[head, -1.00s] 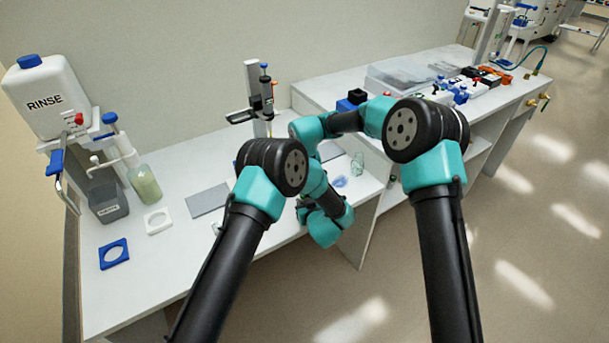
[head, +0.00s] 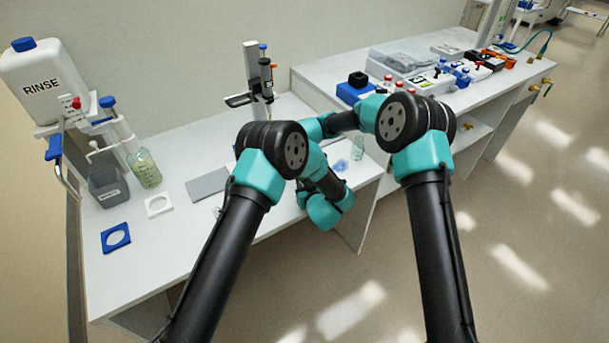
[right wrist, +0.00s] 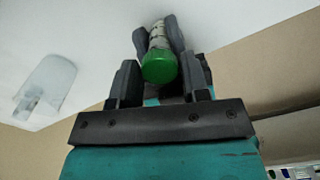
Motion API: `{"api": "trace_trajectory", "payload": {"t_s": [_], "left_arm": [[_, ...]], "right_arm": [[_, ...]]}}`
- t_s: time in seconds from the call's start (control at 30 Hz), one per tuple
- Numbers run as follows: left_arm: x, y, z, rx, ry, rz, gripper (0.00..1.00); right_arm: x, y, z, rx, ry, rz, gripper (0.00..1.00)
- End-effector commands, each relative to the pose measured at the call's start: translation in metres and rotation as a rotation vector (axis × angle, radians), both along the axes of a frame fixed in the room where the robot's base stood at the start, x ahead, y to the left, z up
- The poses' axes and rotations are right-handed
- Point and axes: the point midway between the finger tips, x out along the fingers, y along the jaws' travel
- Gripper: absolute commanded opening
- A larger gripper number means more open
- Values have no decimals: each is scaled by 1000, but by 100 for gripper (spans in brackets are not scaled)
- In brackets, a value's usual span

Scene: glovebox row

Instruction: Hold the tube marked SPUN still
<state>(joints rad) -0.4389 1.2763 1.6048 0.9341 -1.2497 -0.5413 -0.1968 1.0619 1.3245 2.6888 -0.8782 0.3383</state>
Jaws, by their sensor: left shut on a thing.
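A tube (right wrist: 157,38) with a green cap (right wrist: 160,67) shows at the upper middle of the right wrist view, cap toward the camera. Its marking cannot be read. The dark fingers of my left gripper (right wrist: 158,29) are shut around its body, beyond the cap. My right gripper (right wrist: 161,85) is nearer the camera. Its fingers stand apart on both sides of the cap, with a gap on each side. In the head view both grippers and the tube are hidden behind my arms.
Bench space in front of the plate is clear.

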Motion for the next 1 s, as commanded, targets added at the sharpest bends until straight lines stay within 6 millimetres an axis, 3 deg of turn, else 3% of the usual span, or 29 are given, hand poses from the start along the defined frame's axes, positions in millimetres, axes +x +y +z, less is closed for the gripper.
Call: {"api": "trace_trajectory", "payload": {"t_s": [0.37,0.73,1.0], "left_arm": [[0,0,0,0,0,0,0],[0,0,0,0,0,0,0],[0,0,0,0,0,0,0]], "right_arm": [[0,0,0,0,0,0,5],[0,0,0,0,0,58,4],[0,0,1,0,0,375,4]]}}
